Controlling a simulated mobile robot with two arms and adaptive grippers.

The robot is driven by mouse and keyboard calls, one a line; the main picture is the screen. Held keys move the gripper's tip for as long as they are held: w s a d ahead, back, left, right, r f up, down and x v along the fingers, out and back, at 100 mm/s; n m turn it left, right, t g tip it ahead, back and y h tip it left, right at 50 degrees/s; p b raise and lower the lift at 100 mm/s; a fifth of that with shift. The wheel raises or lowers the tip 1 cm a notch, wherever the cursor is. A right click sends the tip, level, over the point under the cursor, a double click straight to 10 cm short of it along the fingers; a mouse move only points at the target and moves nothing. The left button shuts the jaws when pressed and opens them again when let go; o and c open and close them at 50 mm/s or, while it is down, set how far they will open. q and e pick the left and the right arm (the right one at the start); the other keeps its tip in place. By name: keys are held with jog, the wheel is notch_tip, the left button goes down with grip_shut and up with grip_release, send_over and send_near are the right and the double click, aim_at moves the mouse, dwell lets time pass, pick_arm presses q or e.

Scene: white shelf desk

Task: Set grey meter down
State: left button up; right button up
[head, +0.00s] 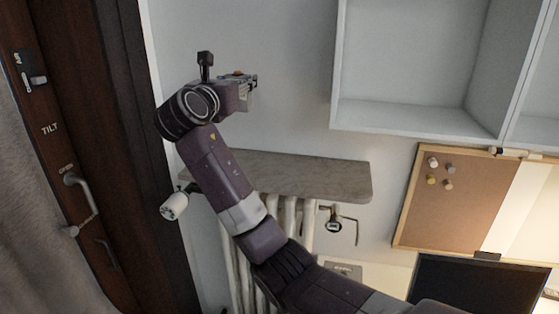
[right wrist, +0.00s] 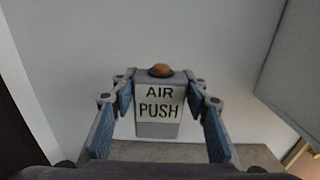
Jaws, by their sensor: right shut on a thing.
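The grey meter is a small grey box (right wrist: 158,130) with an orange button on top and a white "AIR PUSH" label facing my right wrist camera. My right gripper (right wrist: 160,105) is shut on it, with a blue-padded finger at each side. In the head view the right gripper (head: 246,88) is at the upper left, near the pale wall, and the box (head: 245,100) is partly hidden by it. The box appears upright, above the grey stone ledge (head: 310,175). My left gripper is not in view.
The ledge sits over a white radiator (head: 290,222), and its visible top is bare. A white open shelf (head: 415,118) hangs at upper right. A cork board (head: 435,210) and a dark monitor (head: 475,287) are at right. A dark wooden door panel (head: 75,120) with handles stands at left.

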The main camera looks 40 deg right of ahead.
jog(key=shift+w+r, duration=0.15)
jog(key=shift+r, duration=0.45)
jog(key=shift+w+r, duration=0.15)
jog(key=shift+r, duration=0.4)
jog(key=shift+s+f+p, duration=0.1)
jog(key=shift+f+p, duration=1.7)
jog(key=shift+f, duration=7.95)
jog(key=o, duration=1.2)
jog(key=shift+f, duration=0.1)
